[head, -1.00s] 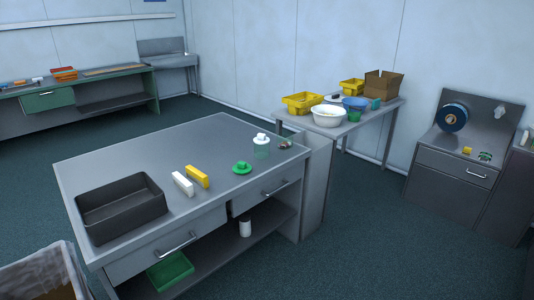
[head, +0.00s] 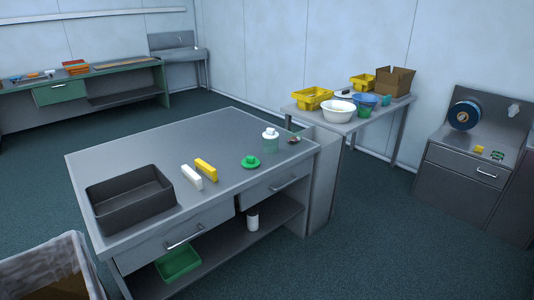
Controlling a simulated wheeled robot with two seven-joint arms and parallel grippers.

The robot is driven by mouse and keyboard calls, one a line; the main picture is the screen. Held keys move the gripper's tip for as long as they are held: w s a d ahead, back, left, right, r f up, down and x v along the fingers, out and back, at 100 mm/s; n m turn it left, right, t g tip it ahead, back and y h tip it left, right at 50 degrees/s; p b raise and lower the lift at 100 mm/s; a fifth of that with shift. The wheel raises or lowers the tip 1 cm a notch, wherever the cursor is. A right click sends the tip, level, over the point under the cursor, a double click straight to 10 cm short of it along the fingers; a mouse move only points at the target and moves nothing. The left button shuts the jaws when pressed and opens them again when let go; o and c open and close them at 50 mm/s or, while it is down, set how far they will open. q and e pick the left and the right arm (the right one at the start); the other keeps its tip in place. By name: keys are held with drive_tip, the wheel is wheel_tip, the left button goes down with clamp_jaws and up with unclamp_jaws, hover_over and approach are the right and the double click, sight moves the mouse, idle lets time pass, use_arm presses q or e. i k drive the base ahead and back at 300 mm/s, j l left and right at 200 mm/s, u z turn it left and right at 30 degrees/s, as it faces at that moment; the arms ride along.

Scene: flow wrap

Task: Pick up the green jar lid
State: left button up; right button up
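The green jar lid (head: 251,161) lies on the grey workbench (head: 215,135), near its front right part. It looks like a flat green disc with a raised knob in the middle. A jar (head: 270,140) with a white top and a greenish clear body stands just behind and to the right of it, apart from it. Neither of my grippers shows in the head view.
A yellow block (head: 206,169) and a white block (head: 192,177) lie left of the lid. A dark grey tray (head: 131,198) sits at the bench's left end. A small object (head: 295,139) lies near the right edge. The back of the bench is clear.

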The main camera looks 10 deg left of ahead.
sight(250, 162)
drive_tip(key=i+u, duration=0.15)
drive_tip(key=u, duration=0.2)
drive_tip(key=i+l+u, duration=0.1)
drive_tip(key=u, duration=0.2)
drive_tip(key=i+l+u, duration=0.15)
drive_tip(key=u, duration=0.2)
